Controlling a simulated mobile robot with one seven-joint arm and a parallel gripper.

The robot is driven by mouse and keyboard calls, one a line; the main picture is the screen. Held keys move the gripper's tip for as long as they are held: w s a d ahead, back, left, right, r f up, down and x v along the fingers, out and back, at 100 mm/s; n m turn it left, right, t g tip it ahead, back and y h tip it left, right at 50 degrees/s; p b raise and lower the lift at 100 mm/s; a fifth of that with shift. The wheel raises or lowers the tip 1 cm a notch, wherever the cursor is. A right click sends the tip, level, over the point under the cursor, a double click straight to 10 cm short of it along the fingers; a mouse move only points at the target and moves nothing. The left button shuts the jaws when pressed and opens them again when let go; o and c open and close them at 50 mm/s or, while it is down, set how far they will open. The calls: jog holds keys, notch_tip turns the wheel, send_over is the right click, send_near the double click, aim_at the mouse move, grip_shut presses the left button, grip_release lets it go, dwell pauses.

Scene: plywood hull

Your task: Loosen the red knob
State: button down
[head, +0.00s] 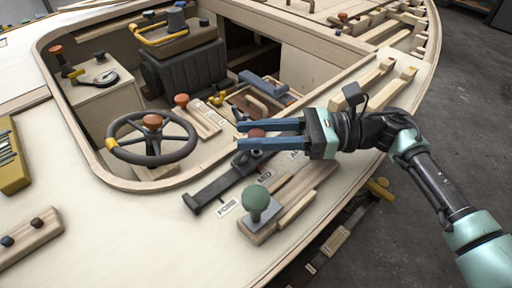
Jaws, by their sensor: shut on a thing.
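A red knob (257,133) sits at the black slotted rail (213,190), close to the label MID. My gripper (243,135) reaches in from the right with its two blue fingers level. Its fingers are shut on the red knob, one on the far side and one on the near side. The near finger hides the lower part of the knob and some of the rail. The labels FORE and MID are readable beside the rail; a third label is partly covered by my gripper.
A green ball knob (256,199) on a wooden block stands in front of my gripper. A black steering wheel (151,137) with a reddish hub is to the left. Another red knob (181,100) stands on a wooden slide behind. The cockpit opening lies beyond.

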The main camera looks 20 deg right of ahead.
jog(key=shift+a+n+g+y, duration=0.1)
jog(key=shift+n+g+y, duration=0.3)
jog(key=shift+n+g, duration=1.1)
jog(key=shift+g+b, duration=0.3)
jog(key=shift+g, duration=0.7)
jog(key=c, duration=0.6)
grip_release()
